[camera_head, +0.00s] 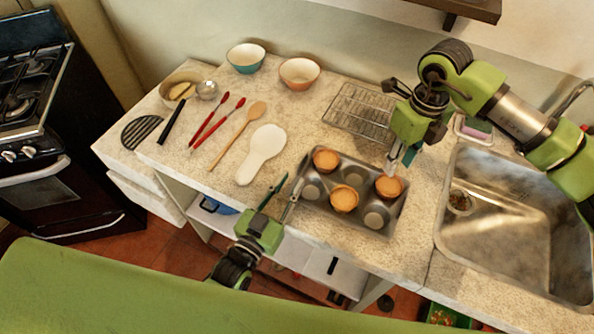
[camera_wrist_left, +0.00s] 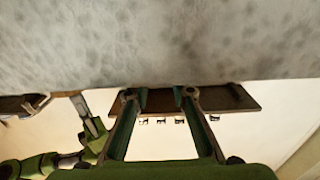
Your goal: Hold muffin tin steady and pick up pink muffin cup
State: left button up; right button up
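The grey metal muffin tin (camera_head: 328,213) sits on the counter's front part, left of the sink. It holds three orange-peach muffin cups: back left (camera_head: 326,160), front middle (camera_head: 344,199) and back right (camera_head: 389,187). I cannot tell which one is the pink cup. My left gripper (camera_head: 281,196) is open at the tin's left side, by the counter's front edge; contact with the tin is unclear. In the left wrist view its fingers (camera_wrist_left: 163,98) are apart with nothing visible between them. My right gripper (camera_head: 400,160) points down just above the back right cup, its fingers apart.
A wire rack (camera_head: 352,108) lies behind the tin. The sink (camera_head: 500,220) is to the right. A white spoon rest (camera_head: 262,150), a wooden spoon (camera_head: 240,132) and red-handled utensils (camera_head: 217,122) lie left. Two bowls (camera_head: 299,72) (camera_head: 245,57) stand at the back.

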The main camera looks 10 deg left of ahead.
aim_at(298, 175)
pick_arm(q)
jog(key=x, duration=0.4)
jog(key=shift+w+d, duration=0.1)
jog(key=shift+w, duration=0.3)
